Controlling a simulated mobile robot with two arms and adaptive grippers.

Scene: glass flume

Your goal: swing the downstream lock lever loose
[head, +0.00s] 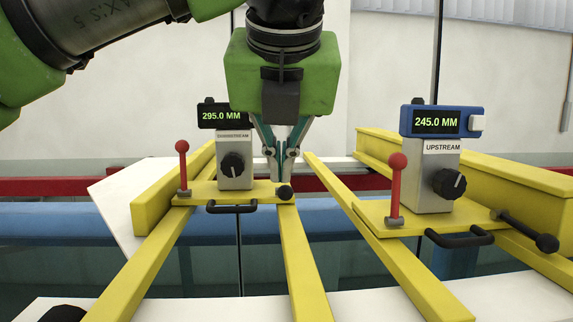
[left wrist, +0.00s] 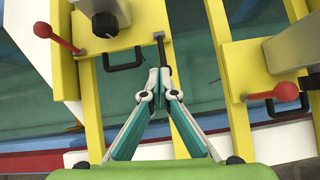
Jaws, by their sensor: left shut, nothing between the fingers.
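The downstream carriage (head: 235,192) is a yellow plate on yellow rails, with a grey post labelled DOWNSTREAM, a black dial and a display reading 295.0 MM. A red-knobbed lever (head: 182,166) stands upright at its left. A black rod with a round end (head: 285,192) is at its right edge; it also shows in the left wrist view (left wrist: 162,48). I cannot tell which is the lock lever. My left gripper (head: 281,172) points down by the black rod, shut and empty; in the left wrist view its fingertips (left wrist: 160,78) are close to the rod. Contact is unclear. My right gripper is not in view.
The upstream carriage (head: 375,213) stands to the right, with its own red lever (head: 396,182), black rod (head: 530,232) and display reading 245.0 MM. A black handle (head: 232,208) sits on the downstream carriage's front. Yellow rails (head: 305,275) run forward beneath the gripper.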

